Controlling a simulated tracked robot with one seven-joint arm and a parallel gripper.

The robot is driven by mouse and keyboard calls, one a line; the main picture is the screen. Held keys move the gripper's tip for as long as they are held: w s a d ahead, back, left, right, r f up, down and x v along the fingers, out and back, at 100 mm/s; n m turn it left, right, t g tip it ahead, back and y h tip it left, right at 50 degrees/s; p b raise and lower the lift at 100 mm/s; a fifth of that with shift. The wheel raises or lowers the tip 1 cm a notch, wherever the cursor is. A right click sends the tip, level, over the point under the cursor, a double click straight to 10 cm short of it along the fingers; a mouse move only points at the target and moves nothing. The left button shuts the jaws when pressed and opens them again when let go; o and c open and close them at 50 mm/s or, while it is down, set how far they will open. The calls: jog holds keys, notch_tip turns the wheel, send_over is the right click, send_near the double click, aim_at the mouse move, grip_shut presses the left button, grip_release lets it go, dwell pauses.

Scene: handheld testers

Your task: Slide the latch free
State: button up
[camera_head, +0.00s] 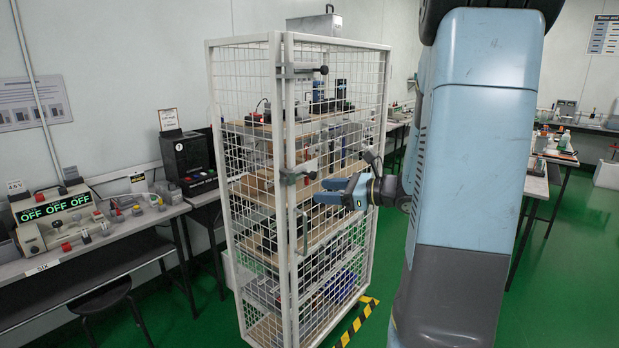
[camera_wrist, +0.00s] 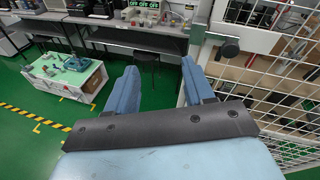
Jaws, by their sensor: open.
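A white wire-mesh cage (camera_head: 377,110) stands in the middle with its doors shut. An upper grey latch (camera_head: 298,71) with a black knob (camera_head: 323,70) crosses the door seam. A lower grey latch (camera_head: 290,177) with a small dark knob (camera_head: 312,175) sits at mid height. My gripper (camera_head: 321,191) is open and empty, fingers pointing left, just right of and slightly below the lower knob in the head view. In the wrist view my open fingers (camera_wrist: 158,82) have nothing between them. A latch with a round dark knob (camera_wrist: 229,48) shows right of the right finger, apart from it.
A vertical door handle (camera_head: 304,231) is below the lower latch. Shelves inside the cage hold several devices. A bench (camera_head: 60,262) with testers and a black stool (camera_head: 108,293) stand at left. Striped floor tape (camera_head: 357,322) edges the cage. Green floor is open in front.

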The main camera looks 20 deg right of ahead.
aim_at(315, 176)
jog(key=w+d+f+m+t+h, duration=0.25)
jog(key=d+m+t, duration=0.2)
jog(key=d, duration=0.35)
jog(key=shift+m, duration=0.45)
jog(key=x, duration=1.3)
jog(key=shift+w+r, duration=0.3)
jog(key=shift+r, duration=0.05)
jog(key=shift+c, duration=0.2)
grip_shut()
